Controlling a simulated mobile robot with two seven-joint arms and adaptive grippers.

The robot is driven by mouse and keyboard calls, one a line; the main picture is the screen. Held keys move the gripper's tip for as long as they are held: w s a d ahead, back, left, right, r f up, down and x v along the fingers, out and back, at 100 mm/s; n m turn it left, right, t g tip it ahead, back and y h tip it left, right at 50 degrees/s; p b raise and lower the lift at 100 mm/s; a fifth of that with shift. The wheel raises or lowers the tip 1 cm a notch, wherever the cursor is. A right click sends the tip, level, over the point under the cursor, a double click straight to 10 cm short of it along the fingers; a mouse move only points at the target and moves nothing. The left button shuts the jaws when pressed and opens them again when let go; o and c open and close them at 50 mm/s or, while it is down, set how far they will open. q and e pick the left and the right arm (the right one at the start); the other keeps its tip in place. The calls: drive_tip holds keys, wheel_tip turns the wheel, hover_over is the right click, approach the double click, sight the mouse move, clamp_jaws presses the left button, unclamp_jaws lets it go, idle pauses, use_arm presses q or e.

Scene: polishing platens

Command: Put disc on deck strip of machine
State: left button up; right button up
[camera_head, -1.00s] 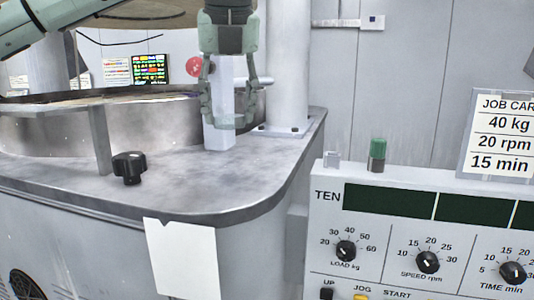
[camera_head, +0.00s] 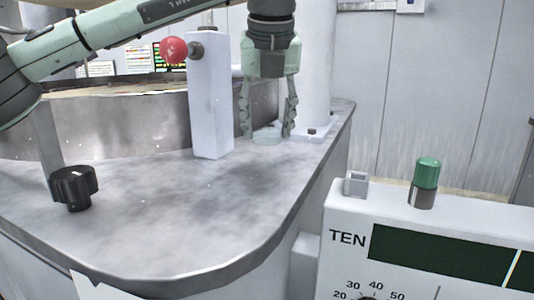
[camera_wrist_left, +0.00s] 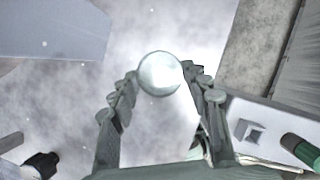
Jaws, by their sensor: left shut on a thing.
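My left gripper (camera_head: 268,134) points down over the grey metal deck strip (camera_head: 180,215) of the machine, to the right of the white post. Its fingers are shut on a pale, see-through disc (camera_head: 267,130), which shows faintly between the fingertips. In the left wrist view the round, shiny disc (camera_wrist_left: 160,73) sits between the tips of the left gripper (camera_wrist_left: 158,88), with the mottled deck behind it. I cannot tell whether the disc touches the deck or is slightly above it. My right gripper is not in view.
A white post (camera_head: 210,100) with a red ball knob (camera_head: 175,50) stands left of the gripper. A black knob (camera_head: 73,187) is on the deck. A control panel (camera_head: 350,225) with a green button (camera_head: 427,173) is at right. The front deck is clear.

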sight(268, 144)
use_arm(q)
drive_tip(key=shift+f, duration=2.4)
drive_tip(key=shift+f, duration=0.1)
drive_tip(key=o, duration=1.2)
drive_tip(key=shift+o, duration=0.2)
drive_tip(key=v, duration=1.2)
